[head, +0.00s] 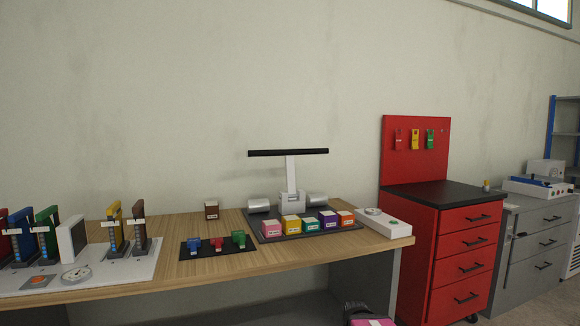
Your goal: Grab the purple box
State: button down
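The purple box (327,220) is a small cube with a white top and a white label on its front. It stands on a dark mat (264,237) on the wooden table (190,270), in a row of similar boxes. A teal box (309,225) is on its left and an orange box (346,219) on its right. The gaps between them are small. My gripper is not in view.
A yellow box (291,226) and a pink box (270,230) complete the row's left. Behind stands a device with a black bar (288,153) and silver cylinders. A white device (383,223) sits to the right, beside a red cabinet (440,250).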

aim_at(329, 222)
jog(key=k+j+z, duration=0.15)
jog(key=j+z, duration=0.2)
jog(key=k+j+z, duration=0.15)
jog(key=j+z, duration=0.2)
jog(key=k+j+z, duration=0.2)
jog(key=z, duration=0.15)
